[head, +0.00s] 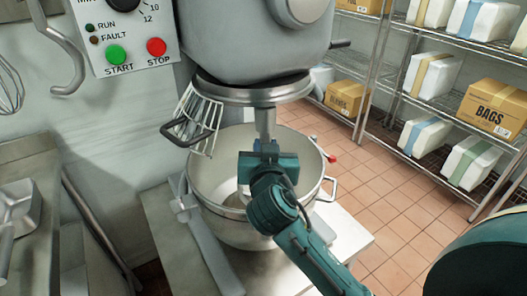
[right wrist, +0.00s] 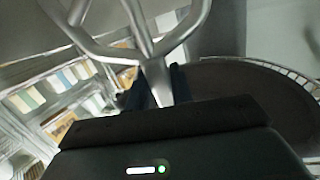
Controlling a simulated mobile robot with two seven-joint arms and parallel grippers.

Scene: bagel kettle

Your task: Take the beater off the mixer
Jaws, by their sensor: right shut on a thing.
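The mixer (head: 250,40) is a large grey machine with its round underside above a steel bowl (head: 200,165). The beater's metal shaft (head: 264,122) comes down from under the mixer head. My right gripper (head: 268,162) is shut on the beater, above the bowl opening, and hides part of it. In the right wrist view, the beater (right wrist: 152,62) is a grey metal piece with branching bars, and its stem runs down between the fingers. I cannot tell whether its top is still joined to the mixer. My left gripper is not in view.
A wire guard (head: 199,122) hangs at the left of the mixer head. The bowl has a side handle (head: 329,188). A control panel (head: 123,35) is at upper left. Wire shelves with boxes (head: 495,108) stand at right, with open tiled floor (head: 395,215) before them.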

